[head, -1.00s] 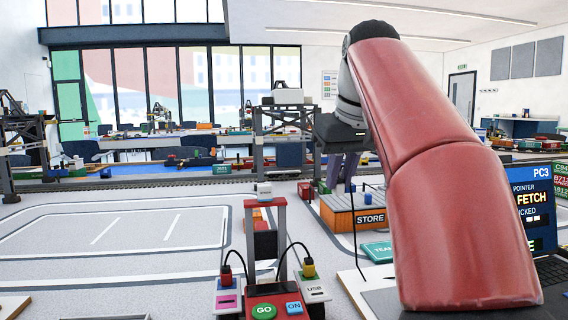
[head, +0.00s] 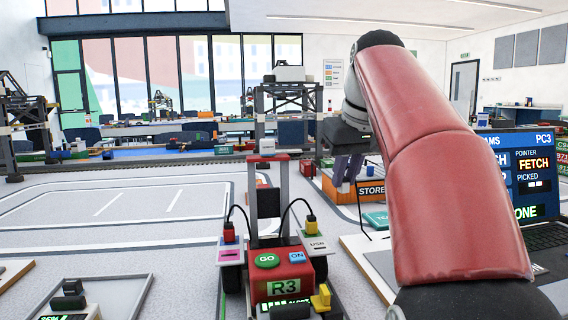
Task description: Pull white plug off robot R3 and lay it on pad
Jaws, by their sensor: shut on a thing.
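My gripper (head: 345,178) is right of and beyond the mast, fingers pointing down, apart from R3. It is shut, and a thin dark lead hangs below it.
An orange STORE box (head: 340,190) stands behind the gripper. A laptop (head: 525,180) is on a table at the right. A grey tray (head: 135,290) is at the front left. The marked floor left of R3 is clear.

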